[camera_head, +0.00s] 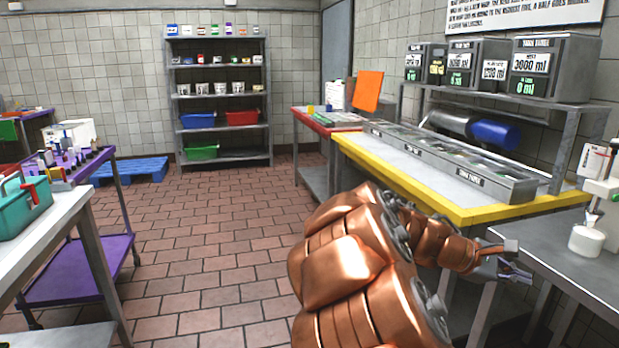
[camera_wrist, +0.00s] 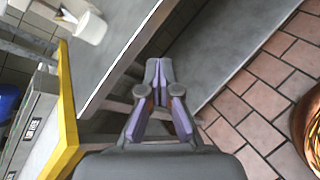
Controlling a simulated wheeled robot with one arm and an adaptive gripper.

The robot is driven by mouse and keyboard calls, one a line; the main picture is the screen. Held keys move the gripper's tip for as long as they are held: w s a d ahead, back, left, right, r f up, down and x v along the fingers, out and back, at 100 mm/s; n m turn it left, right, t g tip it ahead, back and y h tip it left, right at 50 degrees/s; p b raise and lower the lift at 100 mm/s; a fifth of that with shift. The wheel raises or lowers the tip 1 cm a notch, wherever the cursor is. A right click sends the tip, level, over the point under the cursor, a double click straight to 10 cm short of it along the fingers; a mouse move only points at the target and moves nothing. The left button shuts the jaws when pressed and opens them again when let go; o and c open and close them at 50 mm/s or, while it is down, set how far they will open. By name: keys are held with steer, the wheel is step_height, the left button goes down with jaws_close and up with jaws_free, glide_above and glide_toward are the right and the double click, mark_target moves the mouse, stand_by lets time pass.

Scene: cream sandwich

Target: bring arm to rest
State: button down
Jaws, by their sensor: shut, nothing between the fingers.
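My copper-coloured arm (camera_head: 345,262) reaches from the bottom middle towards the right in the head view. My gripper (camera_head: 522,275) is at its end, near the front edge of the grey metal table (camera_head: 560,243) at the right. In the wrist view my gripper (camera_wrist: 158,66) has its fingertips together with nothing held. The grey table (camera_wrist: 125,32) and the tiled floor (camera_wrist: 255,105) show beyond the fingers. I cannot tell the exact gap between the gripper and the table edge.
A yellow-edged counter (camera_head: 400,185) with a row of bins stands behind the arm. A white dispenser (camera_head: 588,235) is on the grey table. A purple cart (camera_head: 75,270) is at the left. A shelf (camera_head: 222,105) stands at the back. The middle floor (camera_head: 205,245) is clear.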

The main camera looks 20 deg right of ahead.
steer(key=s+a+f+m+t+y, duration=0.1)
steer(key=s+a+f+m+y, duration=0.2)
steer(key=a, duration=1)
steer(key=s+a+f+t+y, duration=0.1)
steer(key=s+a+f+y, duration=0.35)
steer(key=a, duration=0.85)
steer(key=s+a+f+m+t+y, duration=0.15)
steer(key=a+f+y, duration=0.35)
steer(key=a, duration=0.8)
step_height(320, 180, up, 21)
steer(key=s+a+p, duration=0.1)
steer(key=p, duration=1.9)
steer(key=shift+s+a+t, duration=0.25)
steer(key=shift+s+t, duration=0.1)
steer(key=shift+d+m+h, duration=0.1)
steer(key=shift+m+h, duration=0.15)
steer(key=shift+m, duration=0.1)
